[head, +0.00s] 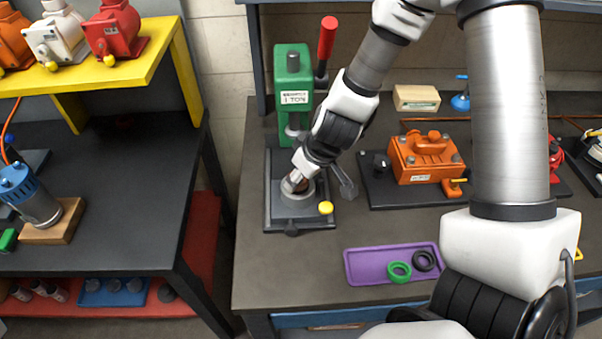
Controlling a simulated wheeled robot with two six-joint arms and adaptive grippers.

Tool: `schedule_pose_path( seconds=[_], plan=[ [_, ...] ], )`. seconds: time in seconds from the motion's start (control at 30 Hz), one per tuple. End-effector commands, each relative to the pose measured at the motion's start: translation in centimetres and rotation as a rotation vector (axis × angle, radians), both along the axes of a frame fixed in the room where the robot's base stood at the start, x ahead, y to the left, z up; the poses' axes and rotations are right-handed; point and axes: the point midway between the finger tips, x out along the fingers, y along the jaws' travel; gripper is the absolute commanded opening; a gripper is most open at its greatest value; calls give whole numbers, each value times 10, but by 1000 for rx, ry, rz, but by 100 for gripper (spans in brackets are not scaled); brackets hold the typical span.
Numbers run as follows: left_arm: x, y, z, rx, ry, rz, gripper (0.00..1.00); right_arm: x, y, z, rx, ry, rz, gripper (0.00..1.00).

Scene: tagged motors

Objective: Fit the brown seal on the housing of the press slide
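The press slide is a dark plate (272,218) at the foot of a green press, and a round grey housing (296,203) stands on it. My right gripper (294,182) reaches down to the top of this housing. A small brown patch, which looks like the brown seal (303,185), shows at its fingertips, right over the housing. The fingers cover most of it, so I cannot tell whether it is seated or whether they are shut on it. My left gripper is not in view.
The green press (293,85) with a red-handled lever (327,40) stands behind the slide. A purple tray (362,266) holds a green ring (399,272) and a black ring (424,260). An orange motor (425,158) stands to the right. The bench front left is clear.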

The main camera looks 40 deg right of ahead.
Motion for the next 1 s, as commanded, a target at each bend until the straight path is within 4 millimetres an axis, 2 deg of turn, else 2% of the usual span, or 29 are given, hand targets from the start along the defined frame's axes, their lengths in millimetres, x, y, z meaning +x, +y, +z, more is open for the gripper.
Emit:
schedule_pose_path(
  seconds=[0.37,0.9,0.93,1.0],
  plan=[
    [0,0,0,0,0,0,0,0,0,-1,0,-1,0,7],
    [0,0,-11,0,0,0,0,0,0,-14,0,0,0,7],
    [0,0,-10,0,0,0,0,0,0,-13,0,-1,1,61],
    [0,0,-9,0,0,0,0,0,0,-13,0,0,0,79]
  ],
)
